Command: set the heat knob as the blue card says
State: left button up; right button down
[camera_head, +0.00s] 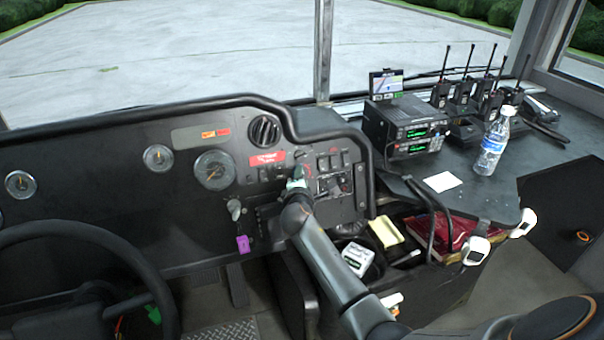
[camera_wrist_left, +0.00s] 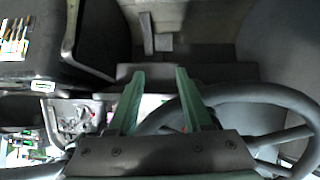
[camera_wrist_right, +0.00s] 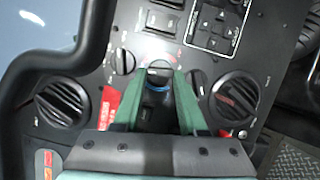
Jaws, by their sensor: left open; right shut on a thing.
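My right gripper (camera_head: 297,178) is at the dashboard, at the right part of the panel. In the right wrist view its green fingers (camera_wrist_right: 156,78) are closed around a small dark knob (camera_wrist_right: 158,84). A blue and red arc (camera_wrist_right: 159,64) shows on the panel just beyond it, which fits a heat knob. The knob's pointer and setting are hidden by the fingers. My left gripper (camera_wrist_left: 160,72) is open and empty, seen only in its own wrist view near the steering wheel. I cannot make out a blue card in any view; a white card (camera_head: 443,181) lies on the side table.
A black rail (camera_head: 290,120) curves over the panel. The steering wheel (camera_head: 90,235) is at left. Radios (camera_head: 408,125) and a water bottle (camera_head: 492,145) stand on the side table.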

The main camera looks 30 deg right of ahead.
jog(key=shift+r+m+g+p, duration=0.3)
jog(key=shift+m+p, duration=0.4)
jog(key=shift+m, duration=0.3)
jog(key=m+p, duration=0.1)
jog(key=m+y+p, duration=0.1)
jog(key=shift+w+r+m+g, duration=0.1)
jog(key=shift+r+m+g, duration=0.05)
jog(key=shift+m+g, duration=0.15)
jog(key=shift+m+g+y+p, duration=0.3)
jog(key=shift+m+g+p, duration=0.1)
jog(key=shift+m+p, duration=0.8)
pick_arm(q)
jog(key=shift+n+y, duration=0.3)
jog(key=shift+y, duration=0.2)
jog(key=shift+s+a+r+p, duration=0.15)
jog(key=shift+s+a+r, duration=0.2)
jog(key=shift+a+r, duration=0.3)
jog(key=shift+s+a+r+p, duration=0.15)
jog(key=shift+s+a+r, duration=0.2)
jog(key=shift+a+r, duration=0.3)
jog(key=shift+s+a+r+p, duration=0.15)
jog(key=shift+s+a+r, duration=0.2)
jog(key=shift+a+r, duration=0.25)
pick_arm(e)
jog(key=shift+d+m+y, duration=0.1)
jog(key=shift+m+y, duration=0.2)
jog(key=shift+m, duration=0.3)
pick_arm(q)
jog(key=shift+d+r, duration=0.1)
jog(key=shift+r, duration=0.05)
